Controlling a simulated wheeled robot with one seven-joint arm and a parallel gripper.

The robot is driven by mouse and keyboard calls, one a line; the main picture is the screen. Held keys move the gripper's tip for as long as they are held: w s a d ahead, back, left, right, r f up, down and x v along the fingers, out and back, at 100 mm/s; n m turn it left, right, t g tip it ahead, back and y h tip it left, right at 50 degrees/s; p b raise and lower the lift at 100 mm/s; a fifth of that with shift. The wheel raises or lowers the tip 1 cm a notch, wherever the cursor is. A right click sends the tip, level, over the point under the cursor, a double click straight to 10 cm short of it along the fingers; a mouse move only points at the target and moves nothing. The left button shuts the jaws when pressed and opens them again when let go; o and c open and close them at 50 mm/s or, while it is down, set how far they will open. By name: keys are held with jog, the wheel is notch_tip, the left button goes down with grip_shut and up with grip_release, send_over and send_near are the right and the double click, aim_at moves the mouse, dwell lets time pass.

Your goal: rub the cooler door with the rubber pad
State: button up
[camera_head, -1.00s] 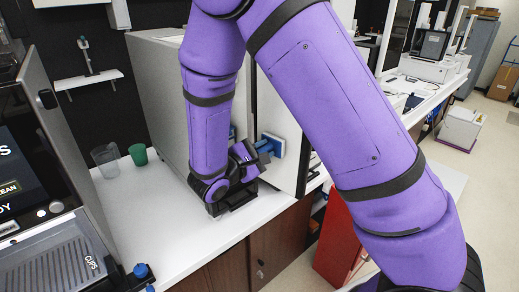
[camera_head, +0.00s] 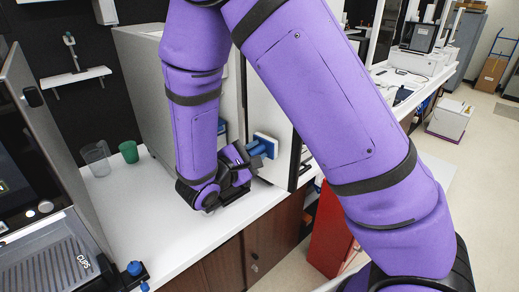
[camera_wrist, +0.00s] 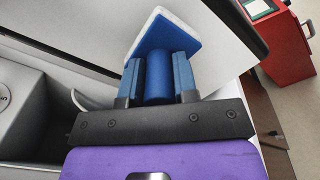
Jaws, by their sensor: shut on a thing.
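My gripper (camera_wrist: 158,88) is shut on the blue handle of the rubber pad (camera_wrist: 163,42). The pad is a blue square plate with a pale layer on its far face, and it sits tilted beyond the fingertips. The pad also shows in the head view (camera_head: 266,144), just right of my gripper (camera_head: 246,154). The cooler door (camera_head: 268,104) is a pale upright panel behind the pad, partly hidden by my arm. It also spans the top of the wrist view (camera_wrist: 75,25). I cannot tell whether the pad touches the door.
A grey cooler body (camera_head: 145,85) stands on the white counter (camera_head: 150,215). A green cup (camera_head: 128,151) and a clear cup (camera_head: 97,160) stand left of it. A coffee machine (camera_head: 35,180) fills the left edge. A red cabinet (camera_head: 328,235) stands on the floor at right.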

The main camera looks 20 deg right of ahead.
jog(key=shift+v, duration=1.85)
jog(key=shift+s+a, duration=0.1)
jog(key=shift+a, duration=0.05)
jog(key=shift+v, duration=1.35)
jog(key=shift+n+t, duration=0.3)
jog(key=shift+t, duration=0.1)
jog(key=shift+s+x, duration=0.15)
jog(key=shift+x, duration=1.65)
jog(key=shift+s+x, duration=0.15)
jog(key=shift+x, duration=1.7)
jog(key=shift+x, duration=1.3)
jog(key=shift+f, duration=0.2)
jog(key=shift+w+a, duration=0.2)
jog(key=shift+w, duration=0.25)
jog(key=shift+w+a, duration=0.25)
jog(key=shift+w, duration=0.2)
jog(key=shift+w, duration=0.1)
